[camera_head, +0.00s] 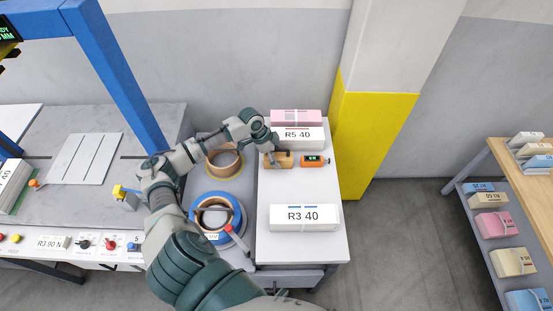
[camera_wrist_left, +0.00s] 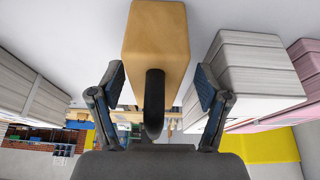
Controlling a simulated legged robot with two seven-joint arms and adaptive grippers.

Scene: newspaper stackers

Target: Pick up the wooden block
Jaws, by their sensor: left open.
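The wooden block (camera_head: 284,162) lies on the white tabletop, between the paper bundles and just left of the orange device. My left gripper (camera_head: 268,148) is right at the block and covers part of it in the head view. In the left wrist view the tan block (camera_wrist_left: 155,40) is straight ahead, with a dark curved handle on its near side. The open fingers of my left gripper (camera_wrist_left: 160,80) stand to either side of the handle, with gaps on both sides. My right gripper is not in view.
A bundle marked R5 40 (camera_head: 298,137) stands close behind the block. An orange device (camera_head: 315,161) is to its right. A bundle marked R3 40 (camera_head: 305,217) lies nearer. Tape rolls (camera_head: 222,160) are on the left. The tabletop between block and near bundle is clear.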

